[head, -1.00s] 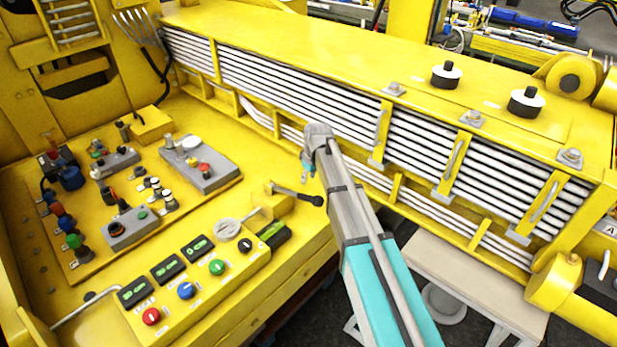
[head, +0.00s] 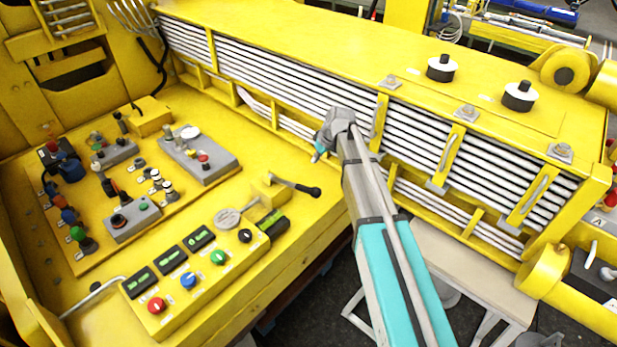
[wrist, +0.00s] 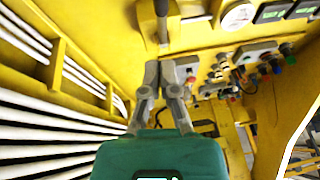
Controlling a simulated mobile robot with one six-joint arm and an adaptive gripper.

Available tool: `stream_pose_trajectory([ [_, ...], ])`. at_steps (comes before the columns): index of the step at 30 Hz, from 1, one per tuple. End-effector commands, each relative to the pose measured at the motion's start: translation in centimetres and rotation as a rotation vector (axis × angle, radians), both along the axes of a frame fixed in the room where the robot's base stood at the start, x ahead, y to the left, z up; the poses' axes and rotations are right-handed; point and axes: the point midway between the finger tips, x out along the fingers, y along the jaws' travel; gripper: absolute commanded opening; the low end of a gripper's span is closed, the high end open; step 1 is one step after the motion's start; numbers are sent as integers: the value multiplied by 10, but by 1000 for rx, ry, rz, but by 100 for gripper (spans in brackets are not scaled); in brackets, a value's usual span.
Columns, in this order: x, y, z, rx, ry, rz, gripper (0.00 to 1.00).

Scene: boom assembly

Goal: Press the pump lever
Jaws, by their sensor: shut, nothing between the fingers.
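The pump lever (head: 295,185) is a dark rod with a black knob, reaching right from a yellow block (head: 268,191) at the right edge of the console. In the head view my arm's grey end (head: 337,125) is above and right of the knob, and the fingers are mostly hidden. In the wrist view my gripper (wrist: 162,66) is shut and empty, its fingertips together. A black handle with a grey rod (wrist: 163,30), seemingly the lever, shows just beyond the fingertips. I cannot tell whether they touch it; in the head view they look apart.
The console carries a button panel (head: 200,262) with several coloured buttons and displays, left of the lever. A yellow boom (head: 330,45) with white hoses runs behind my arm. A pale bench (head: 470,280) stands below right.

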Motion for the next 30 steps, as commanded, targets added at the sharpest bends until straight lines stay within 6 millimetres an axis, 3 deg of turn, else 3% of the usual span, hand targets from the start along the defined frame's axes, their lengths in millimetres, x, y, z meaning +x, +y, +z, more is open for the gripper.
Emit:
stream_pose_trajectory([
  [3, 0, -8, 13, 48, -5, -17, 0],
  [8, 0, -11, 16, 72, -9, -24, 0],
  [22, 1, -10, 12, 71, -8, -23, 0],
  [30, 3, -5, -2, 71, -9, -23, 0],
])
